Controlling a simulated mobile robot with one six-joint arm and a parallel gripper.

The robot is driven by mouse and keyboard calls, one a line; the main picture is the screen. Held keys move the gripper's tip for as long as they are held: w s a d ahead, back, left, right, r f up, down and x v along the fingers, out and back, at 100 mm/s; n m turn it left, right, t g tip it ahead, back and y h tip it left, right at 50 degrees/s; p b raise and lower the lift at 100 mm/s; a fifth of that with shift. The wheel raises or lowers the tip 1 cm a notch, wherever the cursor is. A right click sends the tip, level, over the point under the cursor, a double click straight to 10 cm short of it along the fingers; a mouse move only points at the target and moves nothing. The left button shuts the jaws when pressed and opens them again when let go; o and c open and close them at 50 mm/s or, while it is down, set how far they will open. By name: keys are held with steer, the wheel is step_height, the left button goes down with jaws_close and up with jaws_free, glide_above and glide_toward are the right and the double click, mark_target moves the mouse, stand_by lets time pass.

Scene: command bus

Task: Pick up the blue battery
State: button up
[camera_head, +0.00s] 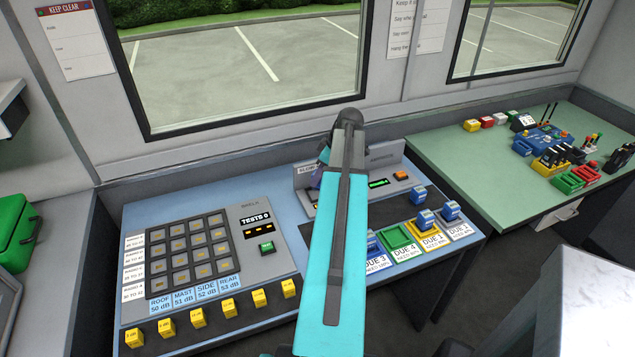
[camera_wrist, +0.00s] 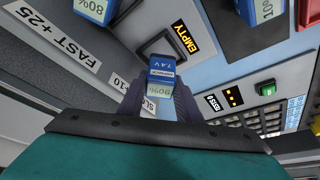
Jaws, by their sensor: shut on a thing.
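In the wrist view a blue battery (camera_wrist: 161,70) with a pale 90% label stands between the two dark purple fingers of my gripper (camera_wrist: 160,98). The fingers are shut on it. It is over or at the grey charger panel beside the EMPTY display (camera_wrist: 180,40); I cannot tell whether it touches the panel. Two more blue batteries show in the wrist view, one marked 80% (camera_wrist: 93,9) and one at the top right (camera_wrist: 256,10). In the head view my arm hides most of the gripper and the held battery.
In the head view other blue batteries (camera_head: 419,193) stand at the right of the blue desk (camera_head: 275,195), some by coloured DUE pads such as the green one (camera_head: 402,242). A keypad panel (camera_head: 190,250) and several yellow blocks (camera_head: 228,308) fill the left. A green table (camera_head: 470,175) stands right.

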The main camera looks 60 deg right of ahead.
steer(key=s+r+b, duration=0.1)
steer(key=s+b, duration=0.2)
steer(key=s, duration=1.2)
steer(key=shift+s+r+b, duration=0.15)
steer(key=shift+s+b, duration=0.1)
steer(key=shift+b, duration=0.05)
steer(key=shift+a, duration=0.15)
steer(key=w+a+r, duration=0.3)
steer(key=w+a, duration=0.8)
steer(key=w, duration=0.5)
steer(key=w+a+r, duration=0.2)
steer(key=w+a, duration=0.9)
steer(key=w, duration=0.4)
steer(key=w+a+r, duration=0.2)
steer(key=w+a, duration=0.2)
steer(key=a, duration=0.8)
steer(key=w+a+r+m, duration=0.1)
steer(key=w+a, duration=0.4)
steer(key=a, duration=0.7)
steer(key=w+a+r, duration=0.3)
steer(key=w+a, duration=0.1)
steer(key=a, duration=0.8)
steer(key=shift+w+a+r+m+h, duration=0.15)
steer(key=shift+w+m+h, duration=0.1)
steer(key=shift+m+h, duration=0.15)
